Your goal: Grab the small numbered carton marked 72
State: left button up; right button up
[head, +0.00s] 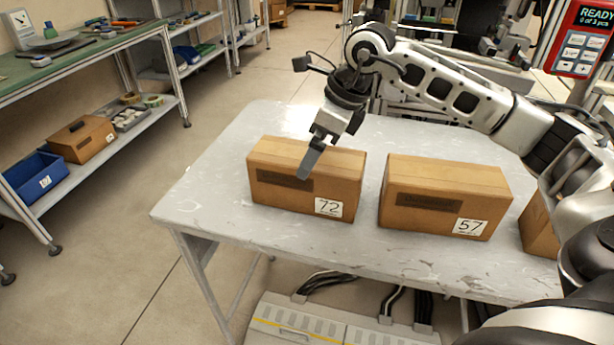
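The carton marked 72 (280,195) is a brown box with a white label at the lower right of its front and a dark strip across it. It sits upright at the left of the grey table. My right gripper (322,150) is over this carton, tilted downward. One long grey finger shows across the carton's top, its tip near the front top edge. The other finger is mostly hidden, so I cannot tell the gap or whether it touches the carton. My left gripper is not in view.
A similar carton marked 57 (420,208) stands just right, with a narrow gap between. Another carton (538,228) is partly hidden by my arm at the right. The table (200,205) is clear at its left end. A shelf rack (60,190) stands far left.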

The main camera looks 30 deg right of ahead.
jog(key=shift+w+p+x, duration=0.15)
jog(key=shift+p+x, duration=0.1)
jog(key=shift+x, duration=1.15)
jog(key=shift+w+p+x, duration=0.15)
jog(key=shift+p+x, duration=0.05)
jog(key=shift+x, duration=1.25)
jog(key=shift+r, duration=0.1)
jog(key=shift+r, duration=0.1)
jog(key=c, duration=1.3)
